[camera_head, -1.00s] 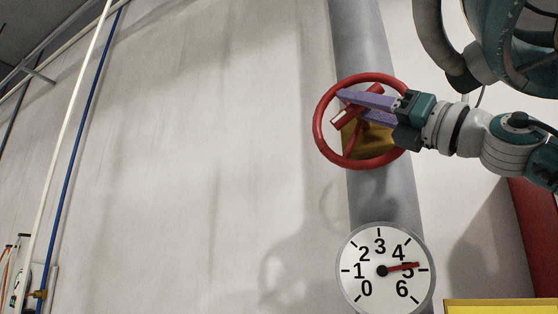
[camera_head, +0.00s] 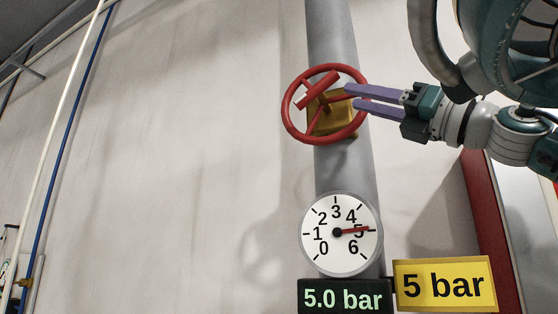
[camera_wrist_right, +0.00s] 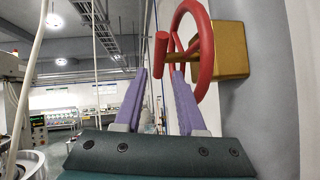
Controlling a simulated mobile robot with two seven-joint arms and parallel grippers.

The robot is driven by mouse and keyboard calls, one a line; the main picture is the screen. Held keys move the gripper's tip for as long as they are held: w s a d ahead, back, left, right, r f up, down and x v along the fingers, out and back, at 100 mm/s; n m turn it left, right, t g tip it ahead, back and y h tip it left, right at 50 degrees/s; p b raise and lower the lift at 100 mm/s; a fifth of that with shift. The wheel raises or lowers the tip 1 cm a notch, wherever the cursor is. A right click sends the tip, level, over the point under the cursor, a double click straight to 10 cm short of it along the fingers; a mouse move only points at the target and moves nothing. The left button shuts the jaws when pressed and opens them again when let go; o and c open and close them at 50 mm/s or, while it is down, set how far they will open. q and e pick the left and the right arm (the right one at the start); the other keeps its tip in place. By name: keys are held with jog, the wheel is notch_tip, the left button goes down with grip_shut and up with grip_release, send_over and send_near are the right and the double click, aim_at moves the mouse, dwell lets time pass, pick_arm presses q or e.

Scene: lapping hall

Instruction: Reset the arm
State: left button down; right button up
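My right gripper (camera_head: 351,96) comes in from the right with its two purple fingers apart and nothing between them. In the head view its fingertips overlap the right rim of the red handwheel (camera_head: 284,108); whether they touch it I cannot tell. The wheel has a red cylindrical handle (camera_head: 317,90) and a yellow-brown block (camera_head: 330,123) behind it, on a grey pipe (camera_head: 334,30). In the right wrist view the open fingers (camera_wrist_right: 160,74) point towards the wheel (camera_wrist_right: 206,60) and its handle (camera_wrist_right: 161,50). My left gripper is not in view.
The dial gauge (camera_head: 338,250) below the wheel has its red needle at 5. A dark display (camera_head: 343,299) reads 5.0 bar, and a yellow sign (camera_head: 445,284) reads 5 bar. Pale wall lies behind. A red upright edge (camera_head: 490,220) stands at the right.

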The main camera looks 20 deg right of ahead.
jog(key=shift+w+a, duration=0.1)
dwell(0.3)
jog(key=m+t+h+p, duration=0.35)
jog(key=m+h, duration=0.75)
jog(key=m, duration=0.8)
send_near(350, 130)
jog(key=w+a+f, duration=0.2)
jog(key=w+a, duration=0.1)
jog(key=w, duration=0.2)
jog(key=s+f+m+g+h+p, duration=0.25)
jog(key=f+m+g, duration=0.35)
jog(key=f, duration=0.4)
jog(key=s+f+m+g+h+p, duration=0.1)
jog(key=s+f+m+g+h, duration=0.15)
jog(key=f+m, duration=0.65)
jog(key=s+a+f+m+g+y+p, duration=0.1)
jog(key=s+a+f+g, duration=0.2)
jog(key=s+f, duration=0.3)
jog(key=s+a+f+m+g+y+p, duration=0.1)
jog(key=s+a+f+g, duration=0.3)
jog(key=s, duration=0.6)
jog(key=s+a+f+m+g+y+p, duration=0.1)
jog(key=s+a+f+g+y, duration=0.1)
jog(key=s+f+g, duration=0.4)
notch_tip(350, 130, down, 2)
jog(key=shift+s+a+f+m, duration=0.3)
jog(key=shift+s+a, duration=0.5)
jog(key=shift+s, duration=0.25)
